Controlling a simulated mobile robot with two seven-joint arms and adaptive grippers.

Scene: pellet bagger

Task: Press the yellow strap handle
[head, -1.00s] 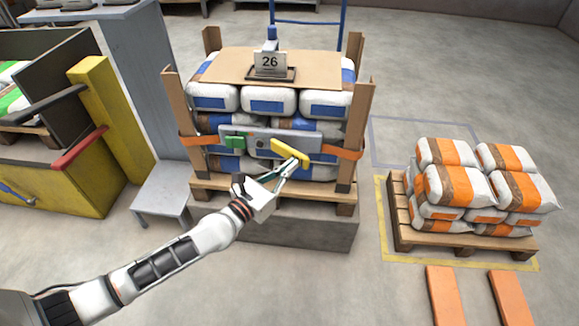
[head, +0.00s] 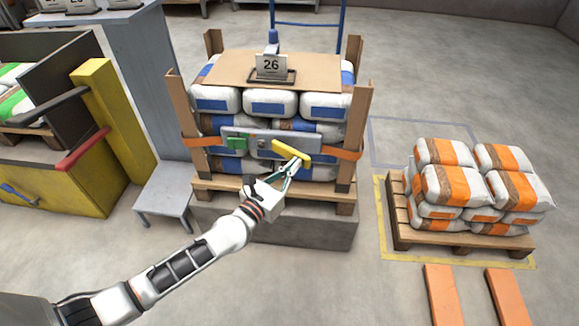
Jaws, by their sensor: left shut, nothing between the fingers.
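The yellow strap handle (head: 290,150) sits on the right part of a grey tensioner bar (head: 262,142), tilted down to the right. The bar lies across the front of the bag stack, with an orange strap (head: 336,152) at each end. A green part (head: 236,142) is on the bar's left side. My left gripper (head: 297,163) is shut and empty, its fingertips at the lower right end of the yellow handle. They look close to or touching it; contact is hard to tell. My right gripper is not in view.
The bags stand on a wooden pallet (head: 210,190) between brown corner posts (head: 355,125). A card marked 26 (head: 271,66) stands on top. A grey step (head: 165,190) is to the left. A second pallet (head: 460,241) of orange-striped bags is at the right.

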